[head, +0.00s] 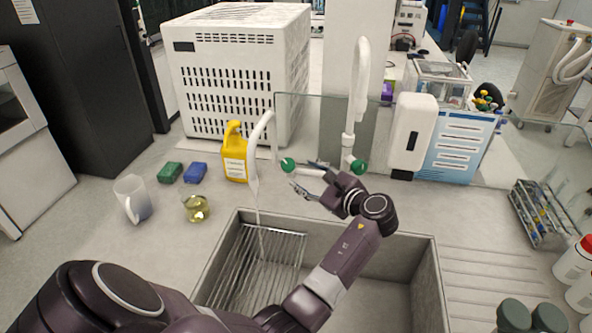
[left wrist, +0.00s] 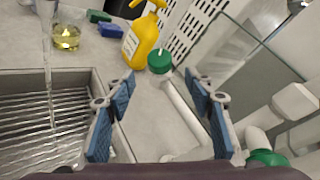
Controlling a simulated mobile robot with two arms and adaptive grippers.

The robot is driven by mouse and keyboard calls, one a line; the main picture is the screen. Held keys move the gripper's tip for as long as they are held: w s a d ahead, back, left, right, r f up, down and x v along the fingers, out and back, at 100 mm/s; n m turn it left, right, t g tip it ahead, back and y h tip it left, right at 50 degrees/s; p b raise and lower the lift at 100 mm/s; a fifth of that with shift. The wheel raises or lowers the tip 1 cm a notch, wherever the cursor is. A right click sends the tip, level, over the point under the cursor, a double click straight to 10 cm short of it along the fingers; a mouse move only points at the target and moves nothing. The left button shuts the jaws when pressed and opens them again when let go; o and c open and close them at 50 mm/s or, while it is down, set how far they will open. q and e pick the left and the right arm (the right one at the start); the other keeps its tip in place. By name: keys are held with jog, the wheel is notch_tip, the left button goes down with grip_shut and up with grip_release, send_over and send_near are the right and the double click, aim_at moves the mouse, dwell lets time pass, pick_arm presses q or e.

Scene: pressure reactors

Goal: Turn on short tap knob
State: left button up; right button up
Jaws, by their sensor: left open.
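A green knob (head: 287,164) sits on the left of the tap fitting behind the sink, by the short curved spout (head: 262,128). A thin stream of water falls from that spout into the sink (head: 405,262). A second green knob (head: 358,166) is at the base of the tall white tap (head: 359,85). My left gripper (head: 303,177) is open and empty, just right of the left knob. In the left wrist view the left knob (left wrist: 160,60) shows beyond and between the open fingertips (left wrist: 160,82), apart from them. The other knob (left wrist: 268,158) is at lower right. My right gripper is not visible.
A white dispenser (head: 412,130) is to the right.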

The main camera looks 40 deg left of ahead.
pick_arm(q)
jog(key=shift+v, duration=1.4)
